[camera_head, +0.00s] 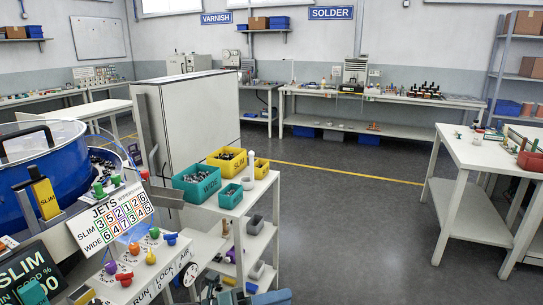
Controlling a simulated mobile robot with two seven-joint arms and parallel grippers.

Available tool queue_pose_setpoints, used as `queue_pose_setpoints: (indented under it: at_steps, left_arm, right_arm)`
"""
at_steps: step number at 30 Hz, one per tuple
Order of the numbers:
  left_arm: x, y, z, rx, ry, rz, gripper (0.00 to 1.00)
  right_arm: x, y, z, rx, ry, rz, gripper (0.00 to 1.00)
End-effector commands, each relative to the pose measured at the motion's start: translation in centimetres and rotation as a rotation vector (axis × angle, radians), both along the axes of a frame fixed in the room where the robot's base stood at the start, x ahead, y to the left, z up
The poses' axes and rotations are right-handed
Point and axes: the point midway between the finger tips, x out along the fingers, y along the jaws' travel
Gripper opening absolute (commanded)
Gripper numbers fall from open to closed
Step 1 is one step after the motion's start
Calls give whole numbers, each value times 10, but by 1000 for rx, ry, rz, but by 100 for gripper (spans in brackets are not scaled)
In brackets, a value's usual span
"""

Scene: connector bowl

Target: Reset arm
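My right arm does not show. The machine with the blue round bowl (40,172) stands at the left. Its sloped panel has a JETS board (110,217) with rows for SLIM and WIDE, and several coloured knobs. A dark SLIM display (28,275) is at the lower left. A teal WIDE bin (197,184) and a yellow SLIM bin (227,160), both holding small parts, sit on a white stand.
The white stand (237,208) has lower shelves with small bins. A white cabinet (195,120) is behind it. A white table (480,160) with small items is at the right. The grey floor (350,225) between them is clear. A long workbench (330,90) lines the back wall.

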Motion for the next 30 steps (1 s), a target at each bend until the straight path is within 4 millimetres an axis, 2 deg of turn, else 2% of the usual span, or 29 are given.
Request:
queue_pose_setpoints:
  at_steps: [1, 4, 8, 12, 15, 18, 21, 24, 30]
  left_arm:
    - [-7, 1, 1, -117, 143, 83, 31]
    - [-11, 17, -5, -325, 426, 255, 31]
    - [-24, 53, -35, -569, 819, 487, 31]
    - [-60, 97, -86, -796, 1243, 739, 31]
    - [-98, 122, -120, -922, 1500, 896, 31]
    - [-133, 139, -144, -1011, 1692, 1016, 31]
    - [-157, 148, -157, -1063, 1808, 1089, 31]
    - [-168, 151, -163, -1083, 1857, 1121, 31]
    - [-168, 151, -163, -1083, 1857, 1121, 31]
  right_arm:
    - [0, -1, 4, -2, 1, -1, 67]
    - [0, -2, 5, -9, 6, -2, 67]
    - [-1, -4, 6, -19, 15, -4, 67]
    - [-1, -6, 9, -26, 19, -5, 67]
    - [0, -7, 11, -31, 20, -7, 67]
    - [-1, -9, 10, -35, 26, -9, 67]
    - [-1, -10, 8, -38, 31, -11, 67]
    - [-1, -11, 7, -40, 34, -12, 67]
    - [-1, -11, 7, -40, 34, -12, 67]
